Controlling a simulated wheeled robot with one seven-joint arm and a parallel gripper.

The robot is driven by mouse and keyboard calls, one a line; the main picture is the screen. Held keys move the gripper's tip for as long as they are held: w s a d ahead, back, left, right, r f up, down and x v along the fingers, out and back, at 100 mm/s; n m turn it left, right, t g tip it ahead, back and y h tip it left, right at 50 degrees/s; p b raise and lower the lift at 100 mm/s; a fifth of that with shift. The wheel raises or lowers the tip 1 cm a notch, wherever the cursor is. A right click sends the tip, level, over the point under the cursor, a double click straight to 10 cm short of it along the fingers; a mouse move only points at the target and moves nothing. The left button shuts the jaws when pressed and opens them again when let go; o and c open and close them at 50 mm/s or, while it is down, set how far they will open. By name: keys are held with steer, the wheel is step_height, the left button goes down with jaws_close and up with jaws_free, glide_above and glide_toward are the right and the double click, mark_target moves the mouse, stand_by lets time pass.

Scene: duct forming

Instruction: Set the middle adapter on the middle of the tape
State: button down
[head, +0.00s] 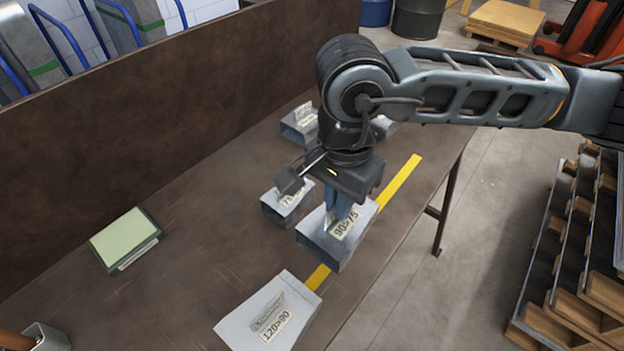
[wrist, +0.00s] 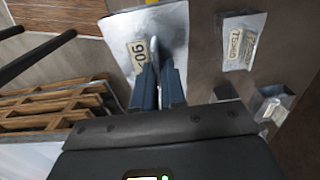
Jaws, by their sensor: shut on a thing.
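The middle adapter, a grey sheet-metal piece labelled 90>75 (head: 322,250), is at the yellow tape (head: 400,182), covering part of it. My gripper (head: 341,215) points down and is shut on this adapter's upright tab. I cannot tell whether its underside touches the table. In the wrist view the adapter (wrist: 177,28) lies beyond my fingertips (wrist: 158,72), its label partly hidden. A larger adapter labelled 120>90 (head: 250,308) sits at the near end of the tape. A smaller adapter (head: 272,208) stands left of the held one; it also shows in the wrist view (wrist: 232,58).
A further adapter (head: 293,130) stands farther back, and another piece (head: 384,127) is partly hidden behind my arm. A green-topped block (head: 125,238) lies on the brown table (head: 190,235) at left. A tall brown panel (head: 140,120) borders the table. The tape's far end is bare.

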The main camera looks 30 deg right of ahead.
mark_target(335, 225)
steer(key=shift+w+f, duration=0.15)
steer(key=shift+f, duration=0.05)
step_height(335, 225, down, 6)
steer(key=shift+f+b, duration=0.25)
steer(key=shift+b, duration=1)
step_height(335, 225, down, 3)
steer(key=b, duration=0.3)
steer(key=shift+r+b, duration=0.15)
steer(key=shift+b, duration=0.25)
steer(key=c, duration=1.1)
jaws_free()
steer(key=shift+r+b, duration=0.3)
steer(key=shift+r, duration=3.65)
